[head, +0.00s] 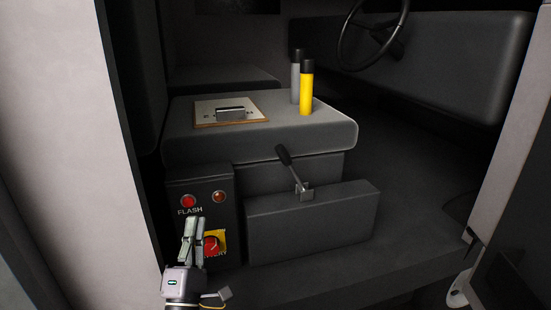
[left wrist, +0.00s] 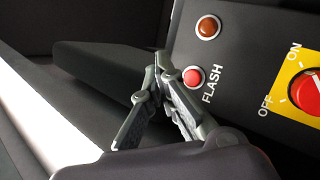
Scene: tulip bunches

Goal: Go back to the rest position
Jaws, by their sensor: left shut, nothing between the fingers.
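My left gripper (head: 195,222) is shut and empty at the lower left of the head view, in front of a dark control box (head: 172,205). In the left wrist view my left gripper (left wrist: 153,80) shows with its fingertips together, close to the red FLASH button (left wrist: 194,77). I cannot tell whether they touch. The FLASH button also shows in the head view (head: 188,201). A red rotary switch (head: 211,243) on a yellow plate is partly hidden by the gripper; its ON and OFF marks show in the left wrist view (left wrist: 306,92). My right gripper is not in view.
An orange-red lamp (head: 218,196) sits beside the button. A lever (head: 291,168) stands on a dark block (head: 312,222). Yellow (head: 306,90) and grey (head: 295,75) cylinders stand on the grey bench (head: 270,135). A pale door frame (head: 80,130) borders the left; a steering wheel (head: 343,42) is behind.

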